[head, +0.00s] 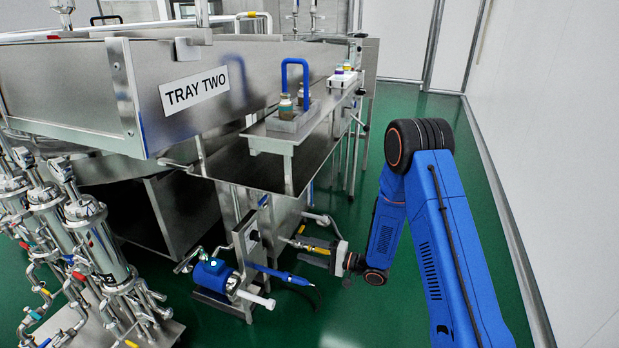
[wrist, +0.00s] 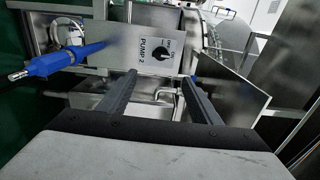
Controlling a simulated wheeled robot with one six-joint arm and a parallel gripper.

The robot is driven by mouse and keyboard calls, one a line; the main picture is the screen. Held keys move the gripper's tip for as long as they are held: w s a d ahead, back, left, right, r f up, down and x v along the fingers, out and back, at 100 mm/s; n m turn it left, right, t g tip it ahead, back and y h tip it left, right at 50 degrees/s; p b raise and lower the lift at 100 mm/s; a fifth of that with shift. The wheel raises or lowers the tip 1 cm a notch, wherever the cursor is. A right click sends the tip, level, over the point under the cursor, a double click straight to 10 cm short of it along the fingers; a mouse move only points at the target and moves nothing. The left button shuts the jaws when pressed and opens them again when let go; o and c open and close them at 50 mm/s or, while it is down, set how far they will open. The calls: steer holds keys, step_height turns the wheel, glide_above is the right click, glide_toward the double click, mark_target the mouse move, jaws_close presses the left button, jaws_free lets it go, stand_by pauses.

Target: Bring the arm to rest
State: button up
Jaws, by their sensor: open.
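My gripper (head: 296,250) is at the lower middle of the head view, at the end of my bent blue arm. It points left toward a small upright metal panel with a black knob (head: 254,236). In the wrist view the two dark fingers of my gripper (wrist: 160,80) are spread apart with nothing between them. Beyond the fingertips is the panel labelled PUMP 2 (wrist: 125,52) with its black rotary knob (wrist: 163,53). The fingers look apart from the knob, though the exact gap is hard to tell.
A blue pump (head: 213,274) stands below. Steel cylinders (head: 98,240) stand lower left. Green floor lies open before the white wall at right.

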steer(key=w+d+r+n+t+h, duration=0.1)
steer(key=w+d+r+t+h, duration=0.1)
steer(key=w+d+r+h, duration=0.25)
steer(key=w+d+r+n+t+h, duration=0.1)
steer(key=w+d+r+t+h, duration=0.15)
steer(key=d+r, duration=0.4)
steer(key=s+d+r+h, duration=0.4)
steer(key=d+r, duration=0.2)
steer(key=r, duration=0.1)
steer(key=s+d+r+h, duration=0.3)
steer(key=s+d+r, duration=0.1)
steer(key=d+r, duration=0.25)
steer(key=s+d+r+g+h, duration=0.1)
steer(key=s+d+r+h, duration=0.2)
steer(key=s, duration=0.5)
steer(key=s+d+r+g+h, duration=0.1)
steer(key=s+d+r, duration=0.1)
steer(key=s+d, duration=0.45)
steer(key=s+a+n+g+y, duration=0.1)
steer(key=s+g, duration=0.3)
steer(key=s, duration=2)
steer(key=shift+s+a+r+n, duration=0.15)
steer(key=shift+s+a+n, duration=0.15)
steer(key=shift+n, duration=0.3)
